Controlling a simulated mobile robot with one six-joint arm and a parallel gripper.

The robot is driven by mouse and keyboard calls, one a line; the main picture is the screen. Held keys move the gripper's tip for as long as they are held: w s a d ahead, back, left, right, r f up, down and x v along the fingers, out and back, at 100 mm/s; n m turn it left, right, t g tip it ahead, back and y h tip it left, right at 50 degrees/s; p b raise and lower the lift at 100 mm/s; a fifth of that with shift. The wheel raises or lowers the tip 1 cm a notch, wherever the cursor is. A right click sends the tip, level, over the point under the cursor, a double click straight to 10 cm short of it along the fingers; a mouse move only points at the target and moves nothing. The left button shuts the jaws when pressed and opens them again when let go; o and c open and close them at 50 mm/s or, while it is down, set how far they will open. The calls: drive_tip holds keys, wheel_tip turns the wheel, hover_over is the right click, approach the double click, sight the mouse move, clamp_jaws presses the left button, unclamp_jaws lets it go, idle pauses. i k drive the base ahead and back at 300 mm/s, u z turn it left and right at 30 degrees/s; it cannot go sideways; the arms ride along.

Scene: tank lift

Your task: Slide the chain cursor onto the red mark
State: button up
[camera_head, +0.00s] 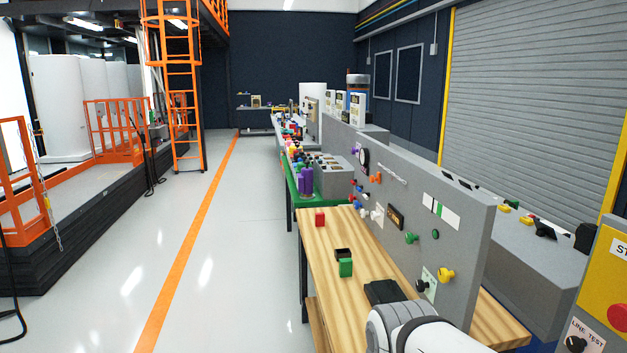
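I cannot make out the chain cursor or its red mark for certain. A thin chain (47,205) hangs by the orange railing at the far left. On the grey upright panel (465,235) are a slanted light bar (391,173) and a white plate with a green stripe (441,210). My white arm comes in at the bottom right, over the wooden table. A dark part beyond it seems to be my gripper (385,291). Its fingers cannot be made out, and it is apart from the chain and the panel's bar.
The wooden table (335,240) bears a red block (320,217), a black open box (343,254) and a green block (346,268). Knobs stick out from the panel, including a yellow one (446,275). The floor left of the table is clear, with an orange line (185,255).

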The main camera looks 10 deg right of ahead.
sight(372, 178)
drive_tip(key=u, duration=1.45)
drive_tip(key=i, duration=2.45)
drive_tip(key=z, duration=2.6)
drive_tip(key=i, duration=1)
drive_tip(key=z, duration=0.05)
